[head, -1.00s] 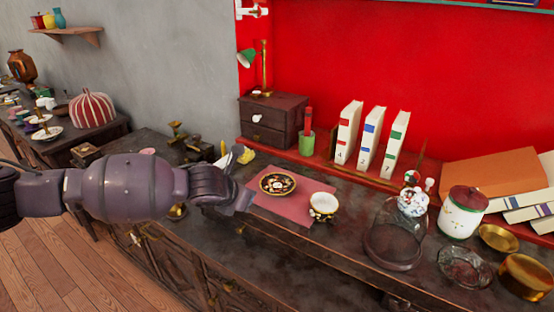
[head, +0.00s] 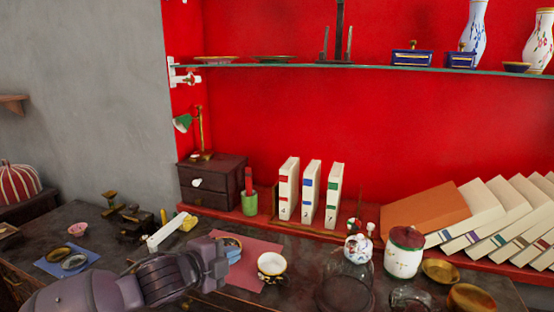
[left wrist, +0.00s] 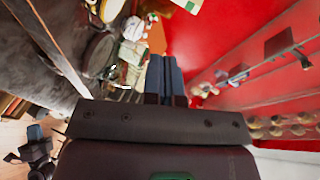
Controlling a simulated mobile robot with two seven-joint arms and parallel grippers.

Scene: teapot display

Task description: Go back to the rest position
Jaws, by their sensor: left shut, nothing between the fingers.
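My left gripper (head: 232,252) reaches in from the bottom left in the head view. Its fingers are together and hold nothing. In the left wrist view the closed blue-grey fingers (left wrist: 165,78) point up in the picture.
A small dark drawer chest (head: 212,181), a green cup (head: 249,203) and upright numbered books (head: 311,193) stand behind. A white jar (head: 403,253) and a glass dome (head: 345,285) stand to the right. A glass shelf (head: 370,70) runs above.

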